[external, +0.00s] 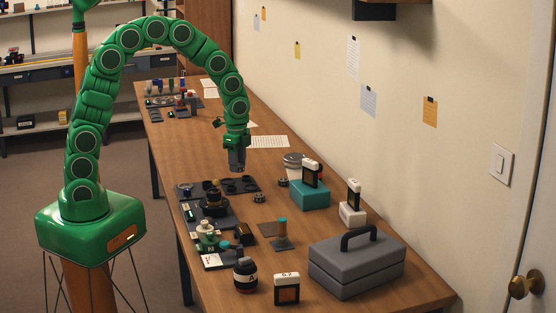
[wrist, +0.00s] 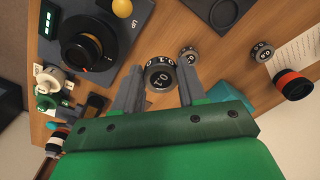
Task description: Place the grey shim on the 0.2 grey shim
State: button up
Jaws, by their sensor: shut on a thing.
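A dark grey round shim (wrist: 160,74) with white digits that look like a 1 and a 0 sits between the fingertips of my gripper (wrist: 160,80) in the wrist view. My gripper (external: 237,169) is shut on it and holds it above the table in the external view. Two similar small grey shims lie on the bare wood: one (wrist: 188,55) just beyond the right fingertip, another (wrist: 262,52) farther right. They also show in the external view, one nearer (external: 259,198) and one farther (external: 283,182). I cannot read which is marked 0.2.
A dark mat (external: 247,181) with round recesses lies below my gripper, and a black lens-like assembly (external: 213,202) stands left of it. A teal block (external: 310,194) and a grey toolbox (external: 356,263) stand to the right. Bare wood lies around the loose shims.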

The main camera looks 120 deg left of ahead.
send_over(258, 195)
jog(key=shift+s+f, duration=0.15)
jog(key=shift+f, duration=3.25)
jog(key=shift+a+f, duration=0.1)
jog(key=shift+f, duration=1.45)
jog(key=shift+f, duration=0.15)
jog(key=o, duration=1)
jog(key=shift+o, duration=0.2)
notch_tip(258, 195, up, 12)
jog(key=shift+r, duration=0.2)
